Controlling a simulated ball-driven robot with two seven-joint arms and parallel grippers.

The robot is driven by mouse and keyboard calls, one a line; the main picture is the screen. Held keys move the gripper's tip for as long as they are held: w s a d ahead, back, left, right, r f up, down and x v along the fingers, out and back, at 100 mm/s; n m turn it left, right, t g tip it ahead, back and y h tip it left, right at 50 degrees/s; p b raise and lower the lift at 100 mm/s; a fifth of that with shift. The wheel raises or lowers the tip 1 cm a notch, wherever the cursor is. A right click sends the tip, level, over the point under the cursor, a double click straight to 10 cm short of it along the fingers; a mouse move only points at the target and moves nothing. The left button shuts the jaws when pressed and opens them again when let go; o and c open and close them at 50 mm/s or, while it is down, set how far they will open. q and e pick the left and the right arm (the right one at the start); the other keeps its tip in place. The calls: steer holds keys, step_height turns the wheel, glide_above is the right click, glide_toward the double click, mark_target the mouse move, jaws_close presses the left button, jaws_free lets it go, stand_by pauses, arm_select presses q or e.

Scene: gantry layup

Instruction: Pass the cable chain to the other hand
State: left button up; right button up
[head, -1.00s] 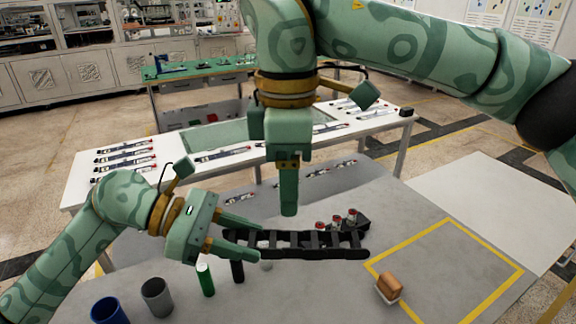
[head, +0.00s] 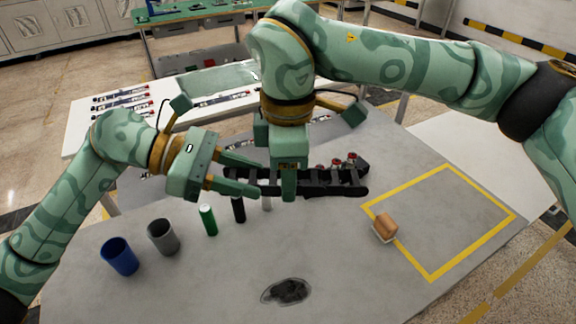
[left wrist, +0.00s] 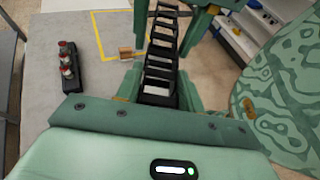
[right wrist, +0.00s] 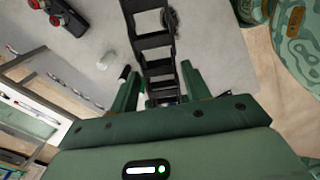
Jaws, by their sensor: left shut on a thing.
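The black ladder-like cable chain (head: 332,188) is held level above the grey table. My left gripper (head: 259,177) is shut on its left end. In the left wrist view the chain (left wrist: 160,65) runs away from between the fingers. My right gripper (head: 288,192) reaches down from above onto the chain, just right of the left fingertips. In the right wrist view the chain (right wrist: 155,60) passes between its two spread fingers, and the jaws look open around it. The chain's far right end is free. The fingers hide part of its left half.
Below stand a blue cup (head: 120,257), a grey cup (head: 163,237) and green (head: 208,220), black (head: 238,211) and white cylinders. A brown block (head: 385,225) sits by the yellow square (head: 448,172). A black holder with red-topped pieces (left wrist: 67,65) is behind the chain. A dark oval (head: 287,291) lies in front.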

steer(key=c, duration=0.6)
arm_select(q)
steer(key=o, duration=1.1)
arm_select(e)
steer(key=shift+c, duration=0.2)
